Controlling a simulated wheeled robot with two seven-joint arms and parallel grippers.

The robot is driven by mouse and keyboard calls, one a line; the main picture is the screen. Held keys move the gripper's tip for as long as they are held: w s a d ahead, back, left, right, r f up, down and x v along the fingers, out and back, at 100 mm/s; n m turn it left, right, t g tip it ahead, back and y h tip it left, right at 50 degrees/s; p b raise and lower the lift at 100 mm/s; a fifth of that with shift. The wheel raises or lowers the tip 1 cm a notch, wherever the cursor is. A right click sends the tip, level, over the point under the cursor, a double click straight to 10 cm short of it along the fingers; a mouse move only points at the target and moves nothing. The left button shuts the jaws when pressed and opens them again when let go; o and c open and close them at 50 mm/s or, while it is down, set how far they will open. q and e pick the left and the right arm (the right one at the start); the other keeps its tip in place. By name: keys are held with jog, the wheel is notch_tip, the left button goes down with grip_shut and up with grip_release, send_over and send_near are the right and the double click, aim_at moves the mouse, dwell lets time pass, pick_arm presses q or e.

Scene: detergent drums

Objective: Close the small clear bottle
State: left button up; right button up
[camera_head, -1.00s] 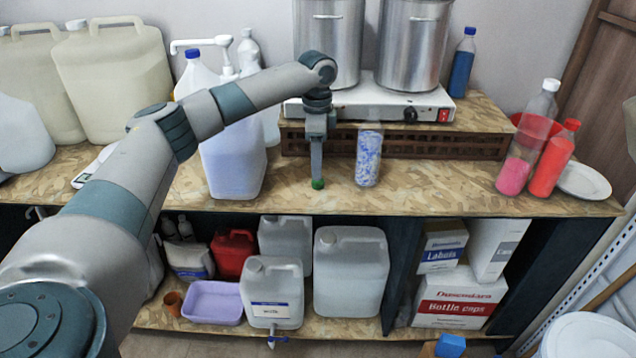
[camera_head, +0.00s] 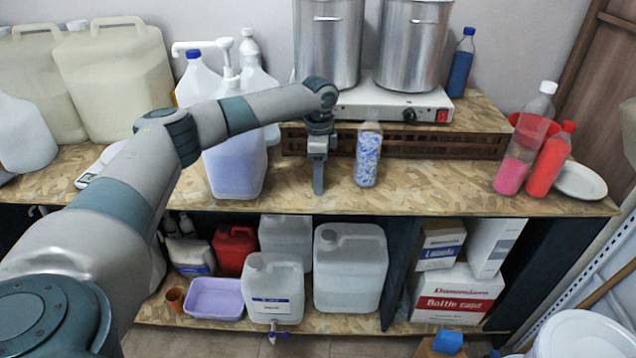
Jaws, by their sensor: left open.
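A small clear bottle (camera_head: 368,160) with blue-and-white speckled contents stands upright on the wood-chip worktop (camera_head: 420,190), in front of the raised shelf. I cannot make out a cap on its top. My left gripper (camera_head: 318,188) points down to the left of the bottle, apart from it, with its fingertips low over the worktop. The gripper is seen edge-on and is open. No green cap shows at its fingertips now; the fingers may hide it. My right gripper is out of view.
A hot plate (camera_head: 385,103) with two steel pots (camera_head: 327,45) stands on the raised shelf behind. A large jug (camera_head: 237,160) is left of my gripper. A pink-filled bottle (camera_head: 512,172) and a red bottle (camera_head: 550,160) stand at the right. The worktop between them and the speckled bottle is clear.

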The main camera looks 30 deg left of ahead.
pick_arm(q)
jog(key=c, duration=1.1)
jog(key=shift+r, duration=0.2)
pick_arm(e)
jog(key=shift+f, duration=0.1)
pick_arm(q)
jog(key=shift+r+b, duration=0.45)
jog(key=shift+r, duration=0.2)
notch_tip(320, 180, up, 2)
jog(key=shift+d+r+b, duration=0.1)
jog(key=shift+r+b, duration=0.15)
jog(key=shift+b, duration=0.3)
jog(key=s+d+r+b, duration=0.3)
jog(key=s+d+r, duration=0.2)
jog(key=d, duration=0.5)
jog(key=shift+s+r, duration=0.15)
jog(key=shift+r, duration=0.8)
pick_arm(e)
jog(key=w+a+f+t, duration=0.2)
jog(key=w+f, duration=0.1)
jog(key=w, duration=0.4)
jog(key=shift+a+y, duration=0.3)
pick_arm(q)
jog(key=shift+d, duration=0.1)
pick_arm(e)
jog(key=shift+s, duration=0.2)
